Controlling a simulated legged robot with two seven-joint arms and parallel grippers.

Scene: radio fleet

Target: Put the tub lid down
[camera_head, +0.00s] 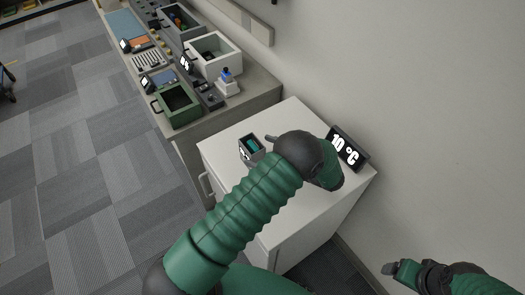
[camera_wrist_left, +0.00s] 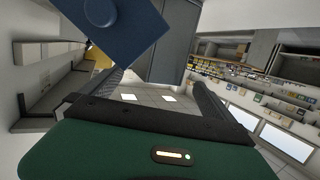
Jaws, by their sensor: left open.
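A small grey tub (camera_head: 245,155) with teal contents stands open on the white cabinet top (camera_head: 295,118). A blue square plate with a round knob, which looks like the tub lid (camera_wrist_left: 130,40), shows at the upper left of the left wrist view. It overlaps the area above one finger; I cannot tell whether it touches. I cannot make it out in the head view, where my arm and hand cover part of the cabinet top. My left gripper (camera_head: 271,138) is beside the tub, its fingers spread in the wrist view (camera_wrist_left: 150,96). My right gripper (camera_head: 392,268) is at the lower right, apart from the cabinet.
A black display reading 10 °C (camera_head: 347,148) stands at the cabinet's right edge by the wall. Some cabinet top near the tub is clear.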

